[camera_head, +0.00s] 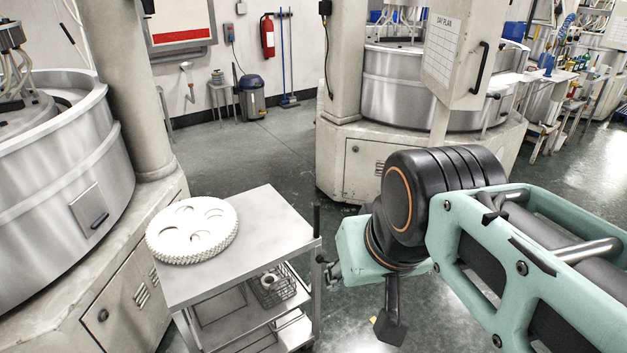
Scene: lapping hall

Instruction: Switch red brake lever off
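I see no red brake lever that I can make out in the head view. A grey metal cart (262,226) stands left of my arm, with a dark upright post at its right corner and small dark fittings below it. My gripper (388,322) hangs below my mint-green wrist, to the right of the cart and apart from it. One dark finger with a yellow tip shows; the rest is largely hidden by the wrist, so its opening is unclear. I see nothing held at that finger.
A white toothed disc with holes (192,230) lies on the cart top; a wire basket (272,288) sits on its lower shelf. Large lapping machines stand left (62,190) and behind (410,90). A fire extinguisher (268,37) hangs on the wall. Floor between the machines is clear.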

